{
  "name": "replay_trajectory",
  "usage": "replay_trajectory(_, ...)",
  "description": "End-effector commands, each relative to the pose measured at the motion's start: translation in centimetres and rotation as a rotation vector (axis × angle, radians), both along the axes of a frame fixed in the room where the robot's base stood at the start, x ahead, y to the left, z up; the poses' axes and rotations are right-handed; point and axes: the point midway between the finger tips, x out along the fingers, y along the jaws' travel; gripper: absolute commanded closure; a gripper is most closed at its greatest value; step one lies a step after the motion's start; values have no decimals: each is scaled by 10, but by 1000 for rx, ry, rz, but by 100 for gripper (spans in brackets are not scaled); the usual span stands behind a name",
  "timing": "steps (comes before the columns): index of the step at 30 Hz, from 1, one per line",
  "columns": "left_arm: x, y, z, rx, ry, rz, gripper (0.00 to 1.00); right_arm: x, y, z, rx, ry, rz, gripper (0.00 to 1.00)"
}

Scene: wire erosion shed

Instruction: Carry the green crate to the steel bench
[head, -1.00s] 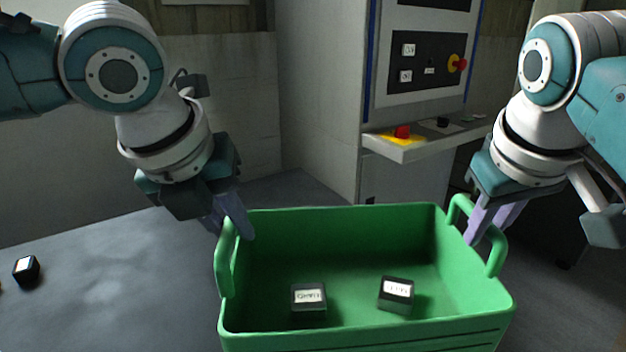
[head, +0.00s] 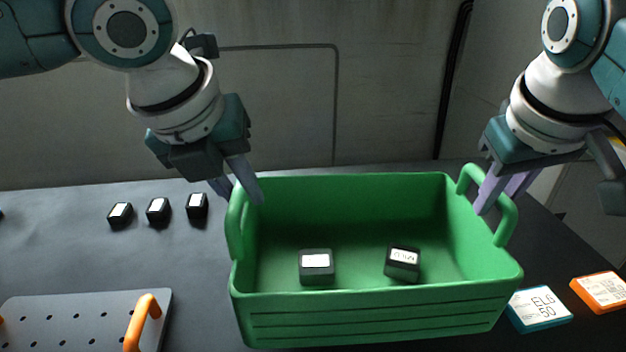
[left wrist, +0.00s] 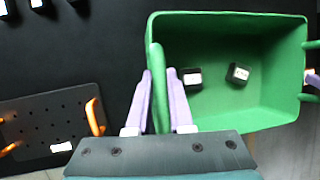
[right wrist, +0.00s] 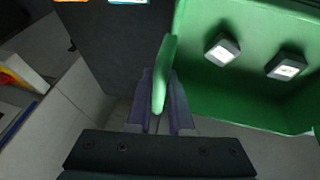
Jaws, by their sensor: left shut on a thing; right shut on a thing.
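The green crate (head: 370,318) is an open box with a loop handle at each end. Two small dark blocks with white labels, the left one (head: 316,268) and the right one (head: 402,264), lie on its floor. My left gripper (head: 240,190) is shut on the crate's left handle, and the left wrist view shows its fingers on either side of it (left wrist: 160,95). My right gripper (head: 500,192) is shut on the right handle. The crate looks level in front of the dark grey bench top (head: 60,250); its underside and any gap below are hidden.
On the bench stand several black labelled blocks (head: 158,211) and a perforated plate (head: 75,312) with orange handles at left. A teal-edged box (head: 538,309) and an orange box (head: 600,291) lie at right. Bench top behind the crate looks clear; a wall stands beyond.

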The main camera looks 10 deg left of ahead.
Motion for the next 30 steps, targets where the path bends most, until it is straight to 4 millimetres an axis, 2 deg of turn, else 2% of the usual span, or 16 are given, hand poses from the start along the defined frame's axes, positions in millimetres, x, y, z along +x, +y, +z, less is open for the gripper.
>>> replay_trajectory(6, 1, 1, 2, 1, -4, 1, 100, 2, -1, 2, -2, -7, -1, 100)
replay_trajectory(14, 1, 1, -5, 1, -4, 1, 100, 2, -1, -4, -2, -7, -1, 100)
replay_trajectory(30, 1, 1, -39, 0, -4, 2, 100, 2, -1, -38, -2, -8, -1, 100)
